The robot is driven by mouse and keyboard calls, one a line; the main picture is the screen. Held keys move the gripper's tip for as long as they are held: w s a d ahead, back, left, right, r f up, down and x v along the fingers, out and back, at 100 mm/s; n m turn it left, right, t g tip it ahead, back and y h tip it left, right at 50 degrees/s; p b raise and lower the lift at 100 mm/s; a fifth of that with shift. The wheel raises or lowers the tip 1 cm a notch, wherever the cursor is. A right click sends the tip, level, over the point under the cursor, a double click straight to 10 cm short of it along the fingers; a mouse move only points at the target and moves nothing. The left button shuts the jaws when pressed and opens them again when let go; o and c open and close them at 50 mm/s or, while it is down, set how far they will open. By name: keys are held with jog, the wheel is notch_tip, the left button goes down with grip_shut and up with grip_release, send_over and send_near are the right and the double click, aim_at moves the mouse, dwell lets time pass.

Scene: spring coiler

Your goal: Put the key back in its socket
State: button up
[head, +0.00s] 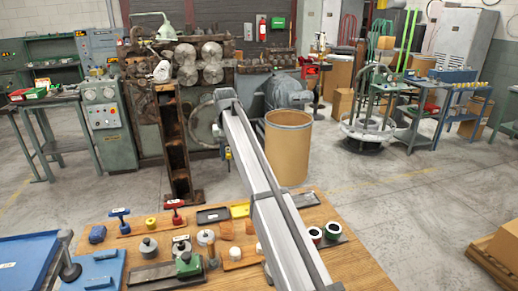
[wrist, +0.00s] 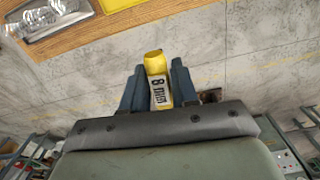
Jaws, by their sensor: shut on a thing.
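My gripper (wrist: 157,68) is shut on a yellow piece (wrist: 153,62) with a white label bearing dark marks, which I take to be the key. The piece sits between the two blue-grey fingers, its rounded yellow end towards the top of the wrist view. In the head view my gripper (head: 226,146) hangs at the far end of my arm, in front of the coiler machine (head: 150,108), with a small yellow spot (head: 228,154) at its tip. The fingers partly hide the key. I cannot make out its socket in either view.
A wooden table (head: 345,265) holds red and blue T-handled tools, weights, small trays and a green block. A cardboard drum (head: 288,150) stands right of my gripper. A control cabinet (head: 105,120) stands left of the machine. Concrete floor (wrist: 240,55) is clear beneath my gripper.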

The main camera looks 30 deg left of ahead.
jog(key=s+a+f+n, duration=0.1)
jog(key=s+a, duration=0.3)
jog(key=s, duration=0.2)
jog(key=s+a+n, duration=0.1)
jog(key=s+a, duration=0.3)
jog(key=s, duration=0.2)
jog(key=n, duration=0.2)
send_over(152, 225)
jog(key=a, duration=0.2)
jog(key=f, duration=0.1)
jog(key=shift+w+d+f, duration=0.2)
jog(key=shift+w+d, duration=0.05)
jog(key=shift+w, duration=0.1)
jog(key=shift+f, duration=2.55)
jog(key=shift+f, duration=1.8)
jog(key=o, duration=1)
